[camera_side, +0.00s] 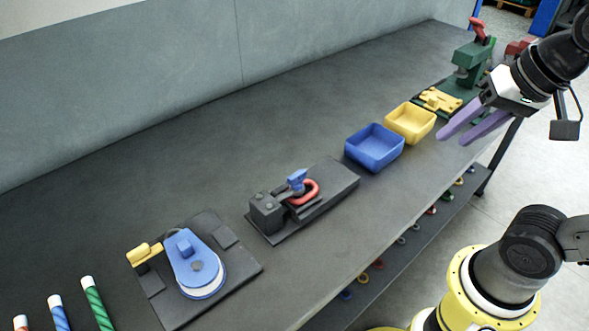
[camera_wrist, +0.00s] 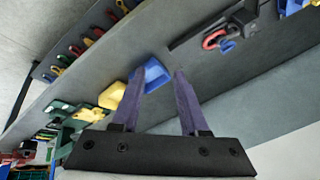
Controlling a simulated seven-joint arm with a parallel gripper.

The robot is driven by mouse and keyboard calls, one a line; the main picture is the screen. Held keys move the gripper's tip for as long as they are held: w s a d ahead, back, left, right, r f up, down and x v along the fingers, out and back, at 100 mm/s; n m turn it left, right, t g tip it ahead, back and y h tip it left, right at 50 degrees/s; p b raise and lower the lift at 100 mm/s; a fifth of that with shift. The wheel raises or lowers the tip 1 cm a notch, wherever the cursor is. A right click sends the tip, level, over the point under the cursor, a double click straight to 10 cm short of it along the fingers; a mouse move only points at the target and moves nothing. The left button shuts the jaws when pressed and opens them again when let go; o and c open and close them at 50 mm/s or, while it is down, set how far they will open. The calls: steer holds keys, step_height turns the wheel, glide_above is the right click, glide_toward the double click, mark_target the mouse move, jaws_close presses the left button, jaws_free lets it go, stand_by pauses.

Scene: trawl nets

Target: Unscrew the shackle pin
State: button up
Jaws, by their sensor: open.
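The shackle (camera_side: 305,192) is a red bow held in a dark fixture (camera_side: 265,212) near the middle of the bench. Its pin has a blue head (camera_side: 297,180) that stands up above the bow. In the wrist view the red shackle (camera_wrist: 214,38) and the blue pin head (camera_wrist: 228,46) show small at the upper right. My gripper (camera_side: 455,140) has two purple fingers, is open and empty, and hangs at the right of the bench, well away from the shackle. In the wrist view its fingers (camera_wrist: 157,78) stand apart with nothing gripped between them.
A blue bin (camera_side: 374,148) and a yellow bin (camera_side: 411,122) stand between the shackle fixture and my gripper. A green press (camera_side: 470,70) stands at the far right end. A blue pulley device (camera_side: 193,262) and striped cylinders (camera_side: 97,303) are at the left. The bench behind the fixture is clear.

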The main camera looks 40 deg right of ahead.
steer(key=w+a+r+m+g, duration=0.1)
steer(key=w+a+r+m, duration=0.1)
steer(key=w+r+m, duration=0.35)
steer(key=m+g, duration=0.4)
steer(key=m, duration=0.1)
glide_above(294, 176)
step_height(294, 176, down, 6)
step_height(294, 176, down, 14)
steer(key=shift+r, duration=0.25)
jaws_close()
